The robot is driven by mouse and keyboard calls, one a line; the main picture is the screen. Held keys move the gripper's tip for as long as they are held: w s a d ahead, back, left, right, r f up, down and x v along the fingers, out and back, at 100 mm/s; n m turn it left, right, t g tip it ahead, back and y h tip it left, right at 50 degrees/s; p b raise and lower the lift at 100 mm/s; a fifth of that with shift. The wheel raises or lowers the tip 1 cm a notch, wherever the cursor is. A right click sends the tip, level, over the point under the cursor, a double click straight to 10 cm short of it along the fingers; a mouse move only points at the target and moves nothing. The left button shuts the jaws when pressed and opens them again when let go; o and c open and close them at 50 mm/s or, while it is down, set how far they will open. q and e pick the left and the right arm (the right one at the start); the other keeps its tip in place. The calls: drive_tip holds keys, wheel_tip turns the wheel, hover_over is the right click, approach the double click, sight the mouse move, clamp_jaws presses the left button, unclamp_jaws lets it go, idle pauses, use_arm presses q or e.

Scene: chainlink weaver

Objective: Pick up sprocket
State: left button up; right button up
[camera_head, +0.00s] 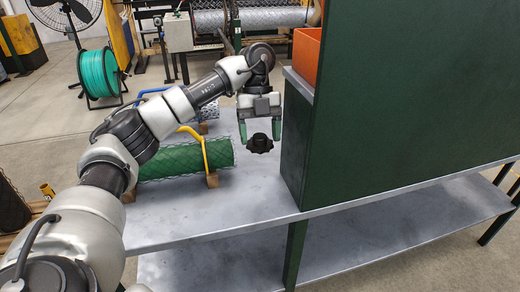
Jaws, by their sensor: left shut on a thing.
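The sprocket (260,144) is a small black toothed wheel between the fingertips of my left gripper (260,132). The gripper points down and its green-tipped fingers are shut on the sprocket. My right gripper is not in view.
The dark green cabinet (400,110) stands on the right of the table, with an orange bin (306,58) on its left side. A green mesh roll (186,160) with a yellow handle (196,137) lies left of the gripper. The table's front left is clear.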

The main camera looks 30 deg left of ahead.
sight(260, 135)
use_arm(q)
wheel_tip(260, 135, up, 14)
drive_tip(key=p, duration=0.4)
drive_tip(key=shift+r+p, duration=0.25)
drive_tip(key=shift+p, duration=0.1)
